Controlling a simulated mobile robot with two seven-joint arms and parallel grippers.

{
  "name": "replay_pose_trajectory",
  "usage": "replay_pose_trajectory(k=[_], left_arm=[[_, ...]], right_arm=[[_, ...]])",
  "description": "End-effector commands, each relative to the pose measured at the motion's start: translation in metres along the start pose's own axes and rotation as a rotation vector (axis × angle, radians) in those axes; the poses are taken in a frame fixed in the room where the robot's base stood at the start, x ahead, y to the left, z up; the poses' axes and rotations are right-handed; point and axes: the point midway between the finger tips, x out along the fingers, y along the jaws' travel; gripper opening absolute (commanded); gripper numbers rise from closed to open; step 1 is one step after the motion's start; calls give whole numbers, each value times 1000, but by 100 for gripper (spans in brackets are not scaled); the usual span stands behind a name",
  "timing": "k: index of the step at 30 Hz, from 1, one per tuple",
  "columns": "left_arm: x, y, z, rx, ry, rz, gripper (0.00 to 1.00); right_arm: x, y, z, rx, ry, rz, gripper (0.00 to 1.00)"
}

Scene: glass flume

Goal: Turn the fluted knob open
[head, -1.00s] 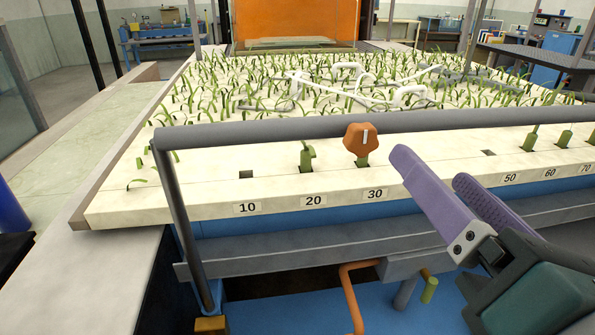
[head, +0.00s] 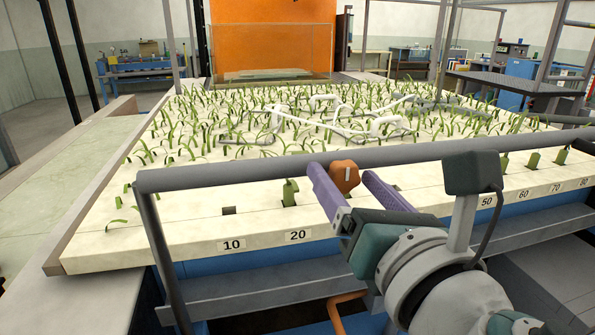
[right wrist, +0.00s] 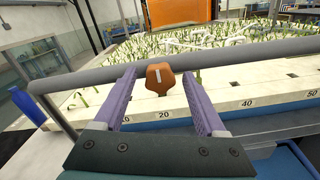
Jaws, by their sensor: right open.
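The fluted knob (head: 345,176) is orange-brown with a lobed rim. It sits at the grey rail near the front edge of the planted bed. In the right wrist view the knob (right wrist: 159,76) shows a pale upright mark on its face. My right gripper (head: 342,182) is open, with purple fingers on either side of the knob in the head view. In the right wrist view the knob appears between the fingertips (right wrist: 158,75), with a gap on each side; I cannot tell how far forward the tips reach. My left gripper is not in view.
A grey rail (head: 240,172) runs across the front of the cream bed (head: 110,245), close to my right gripper. Numbered labels (head: 232,245) line the bed's front edge. Green plants and white looped tubing (head: 350,130) lie behind. An orange pipe (head: 335,312) is below.

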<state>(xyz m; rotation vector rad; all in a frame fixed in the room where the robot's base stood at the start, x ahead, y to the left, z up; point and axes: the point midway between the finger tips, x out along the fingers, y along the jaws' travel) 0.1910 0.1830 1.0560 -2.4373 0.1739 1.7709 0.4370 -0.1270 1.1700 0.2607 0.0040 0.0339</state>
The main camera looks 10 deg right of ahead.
Motion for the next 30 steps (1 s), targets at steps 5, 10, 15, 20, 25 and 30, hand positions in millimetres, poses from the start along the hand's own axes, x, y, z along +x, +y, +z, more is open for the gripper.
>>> replay_pose_trajectory(k=[5, 10, 15, 20, 25, 30], left_arm=[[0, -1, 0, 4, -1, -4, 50], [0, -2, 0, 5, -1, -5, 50], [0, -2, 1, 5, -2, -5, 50], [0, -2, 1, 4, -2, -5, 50], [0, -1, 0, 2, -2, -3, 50], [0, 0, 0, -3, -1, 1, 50]], right_arm=[[0, 0, 0, 1, 0, 0, 74], [0, 0, 0, 1, 0, 0, 58], [0, 0, 0, 1, 0, 0, 39], [0, 0, 0, 1, 0, 0, 21], [0, 0, 0, 1, 0, 0, 2], [0, 0, 0, 1, 0, 0, 0]])
